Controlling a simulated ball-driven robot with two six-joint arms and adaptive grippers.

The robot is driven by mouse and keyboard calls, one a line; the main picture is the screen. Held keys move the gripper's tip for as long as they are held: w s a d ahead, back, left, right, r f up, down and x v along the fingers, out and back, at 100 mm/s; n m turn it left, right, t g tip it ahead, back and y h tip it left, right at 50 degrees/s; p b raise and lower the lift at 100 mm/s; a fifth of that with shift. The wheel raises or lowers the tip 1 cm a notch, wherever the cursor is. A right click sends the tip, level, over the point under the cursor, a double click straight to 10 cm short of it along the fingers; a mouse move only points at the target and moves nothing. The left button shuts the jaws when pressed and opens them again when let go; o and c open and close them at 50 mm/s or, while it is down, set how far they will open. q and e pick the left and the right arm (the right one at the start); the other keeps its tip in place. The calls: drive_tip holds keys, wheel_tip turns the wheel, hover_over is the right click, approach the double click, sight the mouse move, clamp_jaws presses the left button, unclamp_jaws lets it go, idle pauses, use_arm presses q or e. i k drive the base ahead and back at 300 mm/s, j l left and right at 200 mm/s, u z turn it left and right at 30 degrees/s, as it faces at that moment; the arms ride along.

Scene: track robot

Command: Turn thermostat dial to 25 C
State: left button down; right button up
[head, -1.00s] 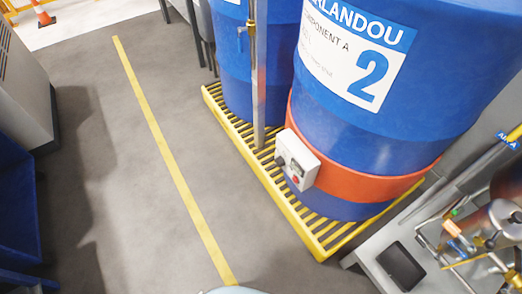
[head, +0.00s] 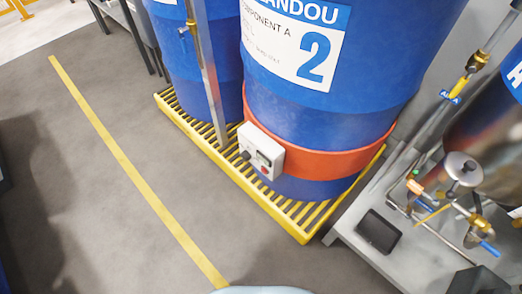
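A small white control box (head: 261,150) sits on the orange heater band (head: 318,153) around the lower part of a blue drum (head: 330,105) marked 2. The box carries a dark round knob, a red spot and a green spot on its face. They are too small for me to read any scale or setting. Neither of my grippers shows in the head view.
The drum stands on a yellow slatted pallet (head: 303,238) with a second blue drum (head: 187,75) behind. A metal pole (head: 207,75) rises beside the box. A grey bench (head: 353,240) with pipes and valves stands at right. Grey floor (head: 110,190) with a yellow line (head: 135,166) is clear at left.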

sight(245, 155)
drive_tip(key=j+z, duration=0.15)
drive_tip(key=z, duration=0.25)
drive_tip(key=j+z, duration=0.15)
drive_tip(key=z, duration=0.25)
drive_tip(key=j+z, duration=0.2)
drive_tip(key=j, duration=0.35)
drive_tip(key=k+j+z, duration=0.2)
drive_tip(key=j, duration=0.3)
drive_tip(key=j+z, duration=0.15)
drive_tip(key=j, duration=0.4)
drive_tip(key=k+j+z, duration=0.2)
drive_tip(key=j, duration=0.3)
drive_tip(key=k+j, duration=0.1)
drive_tip(key=j, duration=0.7)
drive_tip(key=k+j, duration=0.15)
drive_tip(key=j, duration=0.2)
